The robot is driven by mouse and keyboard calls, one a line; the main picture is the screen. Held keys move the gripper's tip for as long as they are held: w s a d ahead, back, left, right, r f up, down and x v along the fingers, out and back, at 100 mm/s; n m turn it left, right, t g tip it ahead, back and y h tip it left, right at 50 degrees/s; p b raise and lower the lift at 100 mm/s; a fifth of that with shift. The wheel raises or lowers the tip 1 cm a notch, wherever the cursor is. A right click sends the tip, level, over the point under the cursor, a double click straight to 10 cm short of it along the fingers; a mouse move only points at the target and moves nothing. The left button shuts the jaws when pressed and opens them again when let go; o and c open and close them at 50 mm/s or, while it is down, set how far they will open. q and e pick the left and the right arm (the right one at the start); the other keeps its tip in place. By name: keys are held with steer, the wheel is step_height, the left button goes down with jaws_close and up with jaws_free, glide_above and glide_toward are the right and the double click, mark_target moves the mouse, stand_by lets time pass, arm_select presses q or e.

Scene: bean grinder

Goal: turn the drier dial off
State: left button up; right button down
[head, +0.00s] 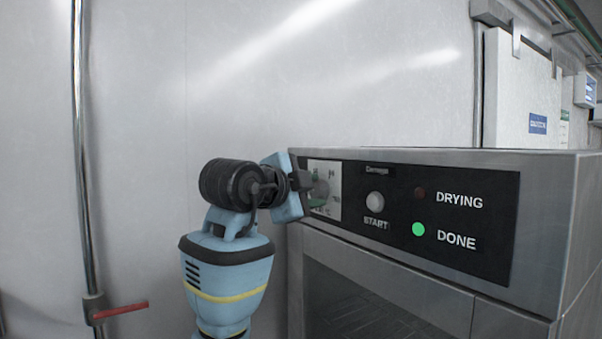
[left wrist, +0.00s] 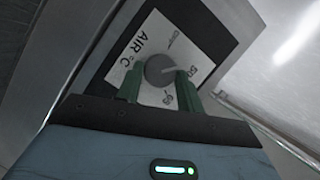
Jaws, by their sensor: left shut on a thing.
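The drier (head: 400,170) is a grey metal box with a black front panel at the right of the head view. Its round grey dial (left wrist: 160,70) sits on a white plate marked "AIR °C" in the left wrist view. In the head view the dial is mostly hidden behind my gripper. My left gripper (head: 318,189) is at the dial, its green fingers (left wrist: 160,90) on either side of it and shut on it. The dial's light pointer mark is toward the right in the wrist view, near the numbers. My right gripper is not in view.
The panel has a START button (head: 376,199), a dark DRYING lamp (head: 420,194) and a lit green DONE lamp (head: 418,230). A vertical pipe (head: 82,150) with a red lever (head: 120,311) stands at the left. A pale wall is behind.

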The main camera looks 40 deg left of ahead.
arm_select(q)
steer(key=shift+s+r+n+p, duration=0.15)
steer(key=shift+r+n+p, duration=0.4)
steer(key=shift+n, duration=0.15)
steer(key=shift+f+n+g+h, duration=0.1)
steer(key=shift+n+g+h, duration=0.3)
steer(key=shift+w+a+f+n+g+h, duration=0.15)
steer(key=shift+n+g+h, duration=0.45)
steer(key=shift+n, duration=0.6)
steer(key=shift+w+a+r+n+g+h, duration=0.15)
steer(key=shift+n+g+h, duration=0.45)
steer(key=shift+n, duration=0.6)
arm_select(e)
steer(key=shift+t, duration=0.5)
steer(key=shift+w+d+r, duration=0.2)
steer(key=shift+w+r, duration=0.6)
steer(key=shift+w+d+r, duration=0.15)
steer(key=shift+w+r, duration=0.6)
arm_select(q)
steer(key=shift+f, duration=0.1)
steer(key=o, duration=1)
